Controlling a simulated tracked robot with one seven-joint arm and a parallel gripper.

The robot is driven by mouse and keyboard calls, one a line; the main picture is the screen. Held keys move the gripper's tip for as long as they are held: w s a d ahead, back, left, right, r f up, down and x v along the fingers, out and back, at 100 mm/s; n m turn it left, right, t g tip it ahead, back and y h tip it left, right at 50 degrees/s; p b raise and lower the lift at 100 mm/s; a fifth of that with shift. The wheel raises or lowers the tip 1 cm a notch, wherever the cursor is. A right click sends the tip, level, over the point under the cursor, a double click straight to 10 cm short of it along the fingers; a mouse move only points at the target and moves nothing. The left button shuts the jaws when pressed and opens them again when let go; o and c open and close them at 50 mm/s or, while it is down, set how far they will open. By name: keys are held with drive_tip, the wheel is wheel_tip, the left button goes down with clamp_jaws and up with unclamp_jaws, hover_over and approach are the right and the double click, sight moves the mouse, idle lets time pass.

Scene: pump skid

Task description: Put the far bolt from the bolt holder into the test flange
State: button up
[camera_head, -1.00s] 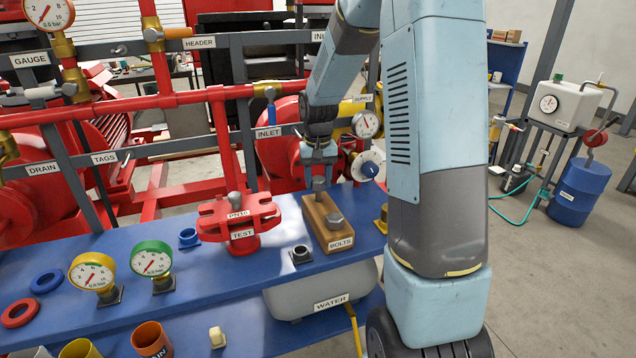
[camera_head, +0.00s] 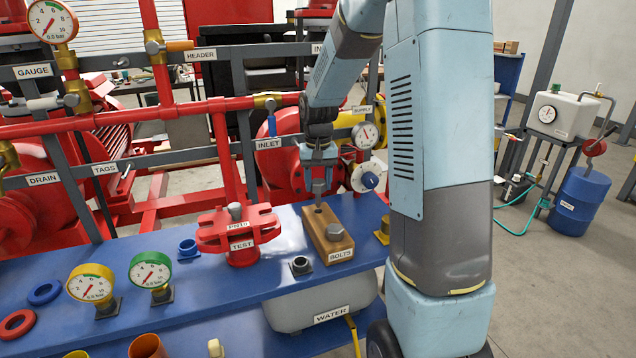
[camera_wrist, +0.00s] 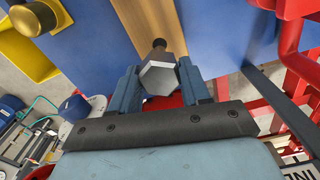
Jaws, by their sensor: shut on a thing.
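The far bolt (camera_head: 318,188) is grey with a hex head and hangs upright between the jaws of my gripper (camera_head: 318,172), above the far end of the wooden bolt holder (camera_head: 322,226). In the wrist view its hex head (camera_wrist: 160,77) sits between the two fingers of my gripper (camera_wrist: 160,92), with the shank pointing away toward the holder. A second bolt (camera_head: 334,231) stands in the near end of the holder. The red test flange (camera_head: 238,237) stands to the left on the blue bench, with a grey bolt (camera_head: 235,211) in its far side.
Blue bench (camera_head: 212,278) carries two gauges (camera_head: 151,271) at the left. A small black fitting (camera_head: 300,265) stands between flange and holder. Red pipes and a grey frame rise behind. A yellow fitting (camera_head: 382,231) stands right of the holder.

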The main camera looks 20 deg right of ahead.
drive_tip(key=shift+a+r, duration=0.1)
drive_tip(key=shift+r, duration=0.1)
drive_tip(key=s+a+r+n, duration=0.4)
drive_tip(key=a+r, duration=0.7)
drive_tip(key=a, duration=0.5)
wheel_tip(320, 180, down, 6)
drive_tip(key=shift+s+d, duration=0.2)
drive_tip(key=shift+s, duration=0.05)
drive_tip(key=shift+f, duration=2.85)
idle(1.6)
drive_tip(key=o, duration=1.1)
drive_tip(key=shift+o, duration=0.2)
